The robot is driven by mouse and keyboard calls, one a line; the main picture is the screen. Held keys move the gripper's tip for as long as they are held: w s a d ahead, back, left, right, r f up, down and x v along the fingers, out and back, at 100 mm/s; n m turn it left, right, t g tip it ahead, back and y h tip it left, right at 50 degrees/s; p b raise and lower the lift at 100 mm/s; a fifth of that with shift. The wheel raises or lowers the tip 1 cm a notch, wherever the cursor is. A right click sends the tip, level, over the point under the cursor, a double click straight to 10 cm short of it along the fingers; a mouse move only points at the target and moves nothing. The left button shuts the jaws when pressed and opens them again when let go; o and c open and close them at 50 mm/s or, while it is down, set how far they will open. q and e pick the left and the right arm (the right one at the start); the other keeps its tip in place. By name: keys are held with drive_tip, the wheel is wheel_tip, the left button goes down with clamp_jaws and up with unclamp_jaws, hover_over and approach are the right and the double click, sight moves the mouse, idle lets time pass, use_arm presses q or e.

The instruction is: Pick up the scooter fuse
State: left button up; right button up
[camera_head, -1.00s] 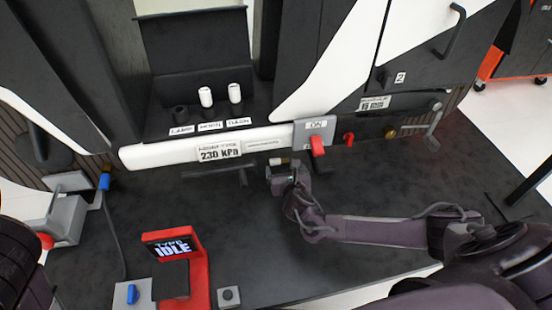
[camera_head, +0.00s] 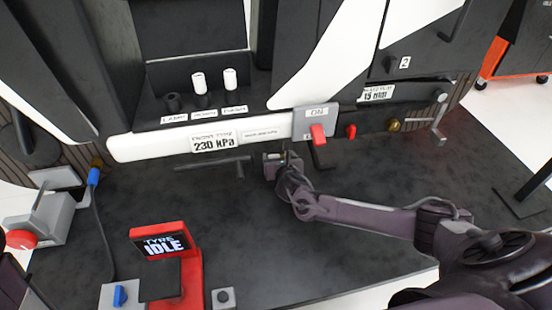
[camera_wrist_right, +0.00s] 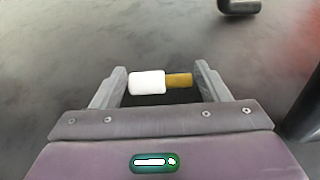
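A small fuse (camera_wrist_right: 147,82), white with a brass-coloured end, lies crosswise between the two fingers of my right gripper (camera_wrist_right: 162,82) in the right wrist view. It spans the gap from finger to finger and looks gripped, clear of the dark floor behind it. In the head view my right gripper (camera_head: 274,158) is just below the white sill, left of the red switch; the fuse is small there and hard to make out. Two white cylinders (camera_head: 199,83) (camera_head: 230,79) stand upright on the dark shelf behind labels, beside a black socket (camera_head: 173,103). My left gripper is not in view.
The white sill carries a 230 kPa label (camera_head: 213,143) and a grey plate with a red switch (camera_head: 318,133). A red stand with an IDLE screen (camera_head: 164,247) is front left, with a blue-knobbed box (camera_head: 120,295). The dark mat (camera_head: 330,245) is largely clear.

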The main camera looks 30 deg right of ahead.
drive_tip(key=c, duration=0.6)
drive_tip(key=shift+r, duration=0.1)
